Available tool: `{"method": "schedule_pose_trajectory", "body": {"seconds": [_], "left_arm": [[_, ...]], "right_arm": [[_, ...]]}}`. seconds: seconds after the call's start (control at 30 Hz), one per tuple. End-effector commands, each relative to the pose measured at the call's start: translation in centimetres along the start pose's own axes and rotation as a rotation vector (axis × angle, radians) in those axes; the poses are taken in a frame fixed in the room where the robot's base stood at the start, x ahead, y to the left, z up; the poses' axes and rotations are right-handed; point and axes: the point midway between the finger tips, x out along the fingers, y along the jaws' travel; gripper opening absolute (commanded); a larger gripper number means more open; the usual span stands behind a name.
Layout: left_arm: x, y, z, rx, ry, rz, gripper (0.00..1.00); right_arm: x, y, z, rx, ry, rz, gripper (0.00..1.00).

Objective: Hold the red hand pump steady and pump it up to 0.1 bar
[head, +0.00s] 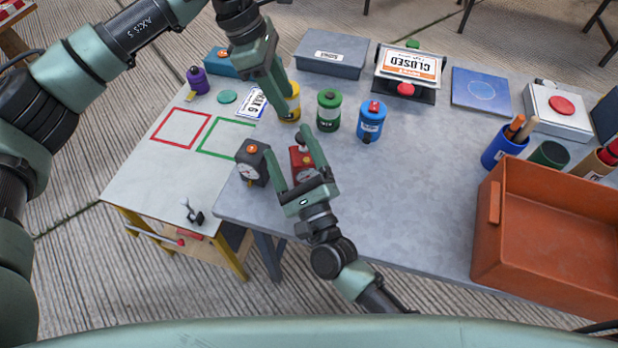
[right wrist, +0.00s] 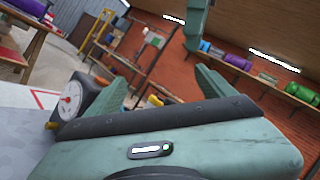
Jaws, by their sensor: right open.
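The red hand pump (head: 302,158), a small red body with a pale dial, stands near the front left of the grey table in the head view. My right gripper (head: 286,142) is open, with its fingers on either side of the pump; I cannot tell whether they touch it. The pump is partly hidden by the gripper. In the right wrist view the open fingers (right wrist: 165,85) show, but I cannot make out the pump. My left gripper (head: 283,108) hangs beyond the pump, beside a yellow canister (head: 292,98). Its jaw opening is not clear from this angle.
A dark gauge box (head: 252,162) with an orange knob stands close left of the right gripper, also in the wrist view (right wrist: 72,100). Green (head: 328,112) and blue (head: 371,122) canisters stand behind. An orange crate (head: 490,250) is at right. The table's middle is clear.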

Motion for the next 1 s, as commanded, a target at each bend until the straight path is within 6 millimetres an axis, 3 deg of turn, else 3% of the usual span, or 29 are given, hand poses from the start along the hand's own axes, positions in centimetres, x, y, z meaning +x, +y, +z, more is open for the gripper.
{"method": "schedule_pose_trajectory", "body": {"seconds": [0.2, 0.33, 0.47, 1.0], "left_arm": [[0.0, 0.0, 0.0, 0.0, 0.0, 0.0, 0.36], [0.0, 0.0, 0.0, 0.0, 0.0, 0.0, 0.36], [0.0, 0.0, 0.0, 0.0, 0.0, 0.0, 0.36], [0.0, 0.0, 0.0, 0.0, 0.0, 0.0, 0.36]], "right_arm": [[-2.0, 1.0, -5.1, 0.53, 0.244, -0.064, 0.84], [-4.3, 2.7, -7.2, 0.662, 0.338, -0.068, 0.84], [-5.1, 3.4, -8.1, 0.725, 0.378, -0.077, 0.84], [1.1, 4.0, -10.7, 0.73, 0.382, -0.076, 0.84]]}}
